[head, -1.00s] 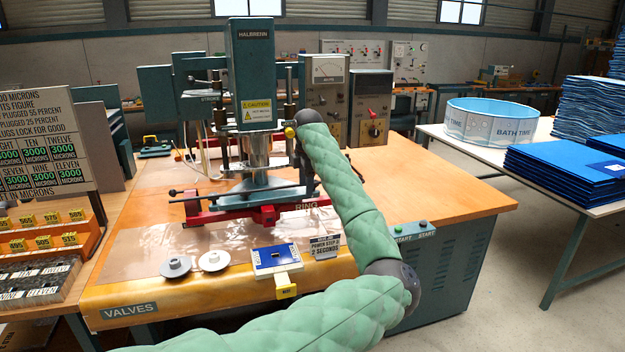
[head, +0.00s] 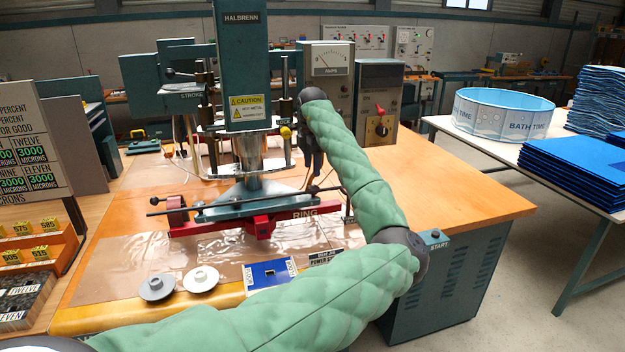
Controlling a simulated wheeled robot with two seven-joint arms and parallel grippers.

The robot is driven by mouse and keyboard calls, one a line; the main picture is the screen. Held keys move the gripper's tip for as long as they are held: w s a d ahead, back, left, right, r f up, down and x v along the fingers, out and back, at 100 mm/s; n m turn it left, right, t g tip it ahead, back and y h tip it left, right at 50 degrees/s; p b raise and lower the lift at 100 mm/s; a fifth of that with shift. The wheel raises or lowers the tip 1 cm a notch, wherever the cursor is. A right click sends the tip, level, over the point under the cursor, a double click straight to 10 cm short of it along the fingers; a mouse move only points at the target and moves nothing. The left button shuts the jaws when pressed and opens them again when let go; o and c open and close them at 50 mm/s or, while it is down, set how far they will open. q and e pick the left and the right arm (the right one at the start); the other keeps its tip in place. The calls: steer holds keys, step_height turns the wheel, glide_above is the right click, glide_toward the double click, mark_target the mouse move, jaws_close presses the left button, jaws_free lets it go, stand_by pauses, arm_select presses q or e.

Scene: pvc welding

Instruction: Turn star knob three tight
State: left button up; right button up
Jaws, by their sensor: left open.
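The teal welding press (head: 246,70) stands on the orange bench, with a red base labelled RING (head: 262,222) under its head. A small yellow knob (head: 285,132) shows at the right side of the press. No knob in view carries a readable number three, so I cannot tell which is star knob three. My left gripper (head: 309,165) is dark and points down beside the press's right side, close below the yellow knob. It is open; its fingertips are small and partly lost against the press. Whether it touches anything cannot be told. My right gripper is not in view.
Two round discs, a grey one (head: 157,287) and a white one (head: 201,279), lie at the bench front beside a blue plate (head: 262,274). Control boxes (head: 378,100) stand behind my arm. The bench's right side (head: 450,190) is clear. A pool ring (head: 503,113) stands on another table.

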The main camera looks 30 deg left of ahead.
mark_target(312, 187)
arm_select(q)
steer(key=shift+w+f, duration=0.15)
steer(key=shift+w, duration=0.05)
steer(key=shift+f, duration=0.2)
step_height(312, 187, down, 6)
steer(key=shift+s+r+p, duration=0.1)
steer(key=shift+r+p, duration=0.15)
steer(key=shift+p, duration=0.5)
steer(key=shift+f, duration=0.65)
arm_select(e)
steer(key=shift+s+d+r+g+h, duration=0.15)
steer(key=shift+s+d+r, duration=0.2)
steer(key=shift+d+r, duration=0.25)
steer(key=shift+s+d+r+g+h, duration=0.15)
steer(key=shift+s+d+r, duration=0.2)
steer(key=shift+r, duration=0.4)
arm_select(q)
steer(key=shift+c, duration=0.4)
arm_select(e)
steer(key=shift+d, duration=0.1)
arm_select(q)
steer(key=c, duration=0.9)
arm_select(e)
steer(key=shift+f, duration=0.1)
